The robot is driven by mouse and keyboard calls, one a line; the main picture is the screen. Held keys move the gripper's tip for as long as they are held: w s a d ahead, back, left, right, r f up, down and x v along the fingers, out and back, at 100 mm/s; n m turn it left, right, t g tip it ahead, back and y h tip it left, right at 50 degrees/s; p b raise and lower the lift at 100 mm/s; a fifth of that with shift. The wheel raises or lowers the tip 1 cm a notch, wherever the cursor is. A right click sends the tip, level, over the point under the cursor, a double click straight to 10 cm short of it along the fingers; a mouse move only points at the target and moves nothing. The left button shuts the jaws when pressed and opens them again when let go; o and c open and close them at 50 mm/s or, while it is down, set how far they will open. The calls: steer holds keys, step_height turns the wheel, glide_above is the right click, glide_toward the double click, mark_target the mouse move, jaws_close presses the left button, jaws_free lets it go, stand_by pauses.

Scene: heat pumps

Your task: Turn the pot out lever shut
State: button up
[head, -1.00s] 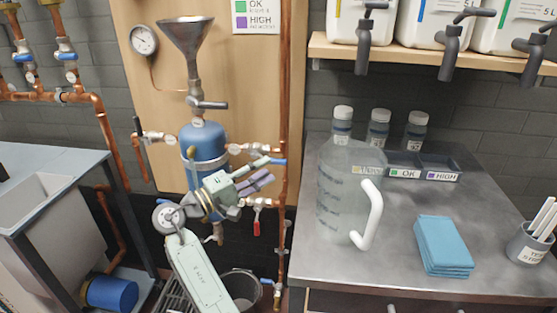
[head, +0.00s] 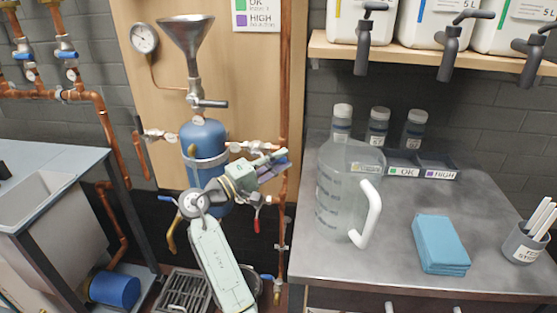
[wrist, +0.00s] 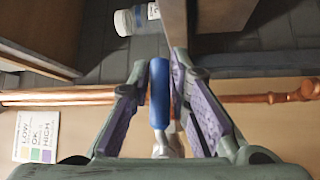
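The blue pot (head: 203,142) hangs on the wooden panel under a metal funnel (head: 187,40), with copper pipework on its right. My gripper (head: 277,163) is in front of the right-hand pipe, beside the pot's upper right valve. In the wrist view, a blue-sleeved lever (wrist: 159,92) stands lengthwise between the two purple-padded fingers of my gripper (wrist: 160,72). The fingers are open around it, with a narrow gap visible at each side. The lever's metal base (wrist: 166,146) is partly hidden by the gripper body. In the head view the gripper largely hides this lever.
A red lever (head: 257,222) hangs below the gripper. The steel counter (head: 400,270) on the right holds a clear jug (head: 335,205) with a white handle and a folded blue cloth (head: 440,244). A vertical copper pipe (head: 284,80) runs close to the gripper.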

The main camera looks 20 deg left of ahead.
jaws_close()
